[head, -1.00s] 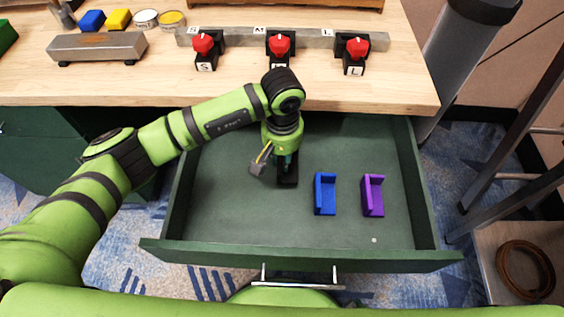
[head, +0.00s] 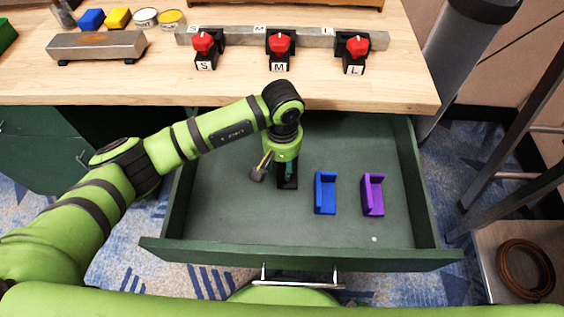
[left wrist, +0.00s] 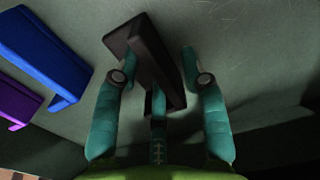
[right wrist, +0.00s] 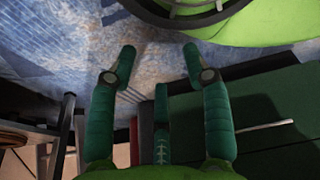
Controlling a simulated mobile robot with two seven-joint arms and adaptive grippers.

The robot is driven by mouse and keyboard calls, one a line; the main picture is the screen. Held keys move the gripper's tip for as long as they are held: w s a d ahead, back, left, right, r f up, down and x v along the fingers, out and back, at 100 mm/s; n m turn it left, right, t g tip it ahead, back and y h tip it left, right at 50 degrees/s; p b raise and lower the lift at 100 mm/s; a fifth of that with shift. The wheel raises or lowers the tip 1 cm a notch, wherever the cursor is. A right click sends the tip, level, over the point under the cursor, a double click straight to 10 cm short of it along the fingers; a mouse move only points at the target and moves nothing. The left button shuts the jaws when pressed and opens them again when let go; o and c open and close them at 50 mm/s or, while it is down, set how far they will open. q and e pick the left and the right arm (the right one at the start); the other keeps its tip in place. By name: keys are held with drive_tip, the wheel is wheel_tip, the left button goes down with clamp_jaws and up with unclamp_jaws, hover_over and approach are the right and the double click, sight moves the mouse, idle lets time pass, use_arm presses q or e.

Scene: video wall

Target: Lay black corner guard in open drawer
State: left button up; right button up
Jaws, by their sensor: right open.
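The black corner guard (head: 288,183) is inside the open green drawer (head: 220,215), to the left of the blue corner guard (head: 325,193); it also shows in the left wrist view (left wrist: 150,58). My left gripper (head: 284,173) points down over it. In the left wrist view its teal fingers (left wrist: 158,65) are spread, one on each side of the guard, with gaps visible. The guard appears on the drawer floor; its lower end is partly hidden by the gripper. My right gripper (right wrist: 158,62) is open and empty above the blue carpet, outside the drawer.
A purple corner guard (head: 372,195) stands right of the blue one. The wooden worktop (head: 130,85) overhangs the drawer's back, with red knobs labelled S, M, L. The drawer's front wall (head: 300,258) has a metal handle. Drawer floor is free at the left and front.

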use_arm(q)
drive_tip(key=shift+r, duration=0.1)
use_arm(e)
drive_tip(key=shift+w+r, duration=0.1)
use_arm(q)
drive_tip(key=shift+r+p, duration=0.15)
drive_tip(key=shift+p, duration=0.15)
wheel_tip(320, 180, up, 5)
drive_tip(key=shift+w+f+b, duration=0.1)
drive_tip(key=shift+b, duration=0.2)
wheel_tip(320, 180, up, 7)
drive_tip(key=shift+b, duration=0.3)
use_arm(e)
drive_tip(key=shift+w+d, duration=0.15)
drive_tip(key=shift+w, duration=0.4)
drive_tip(key=shift+w+d, duration=0.15)
drive_tip(key=shift+w, duration=0.4)
drive_tip(key=shift+s+f, duration=0.15)
drive_tip(key=shift+f, duration=0.05)
